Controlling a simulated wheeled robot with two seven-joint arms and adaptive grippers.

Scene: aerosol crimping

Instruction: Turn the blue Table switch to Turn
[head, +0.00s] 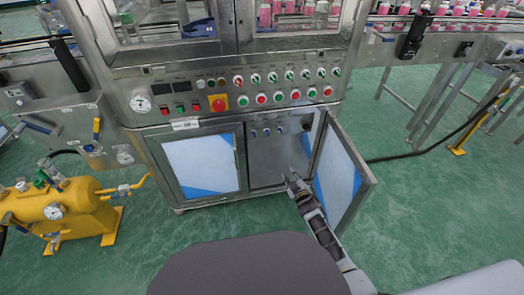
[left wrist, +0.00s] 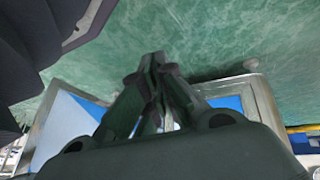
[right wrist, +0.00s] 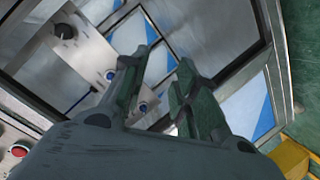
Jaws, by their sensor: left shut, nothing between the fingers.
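Several small blue knobs (head: 266,131) sit in a row on a grey panel inside the open lower cabinet. Their labels are too small to read, so I cannot tell which is the Table switch. Two blue knobs show in the right wrist view, one (right wrist: 110,75) left of the fingers and one (right wrist: 143,107) between them. My right gripper (head: 293,180) is open and empty, in front of the cabinet opening below the knobs; its parted fingers show in the right wrist view (right wrist: 160,75). My left gripper (left wrist: 158,62) is shut and empty, outside the head view.
The cabinet's right door (head: 345,180) stands open beside my right arm. The left door (head: 203,165) is closed. Above is a control panel with red and green buttons and a red emergency stop (head: 218,104). A yellow tank (head: 60,212) stands at left.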

